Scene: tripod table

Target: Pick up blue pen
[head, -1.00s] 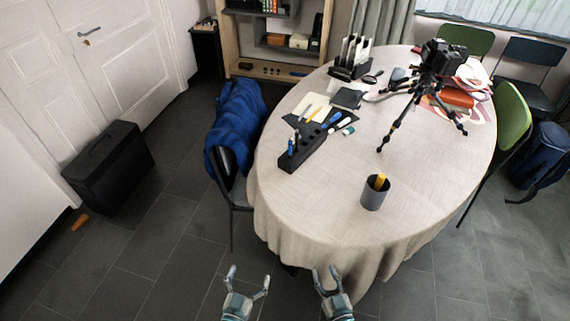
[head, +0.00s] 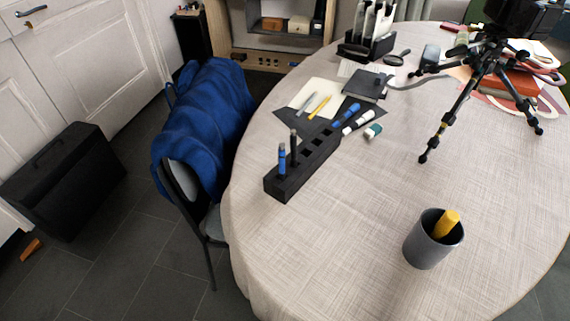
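A blue pen (head: 282,159) stands upright in the near end of a black slotted holder (head: 305,170) on the table, beside a black pen (head: 294,146). Another blue pen or marker (head: 346,115) lies on the table behind the holder, beside a white marker (head: 358,123). Neither of my grippers shows in the head view now.
A grey cup (head: 420,245) with a yellow item stands at the right on the table (head: 340,250). A black tripod (head: 440,125) stands farther back. A chair with a blue jacket (head: 205,120) is at the table's left edge.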

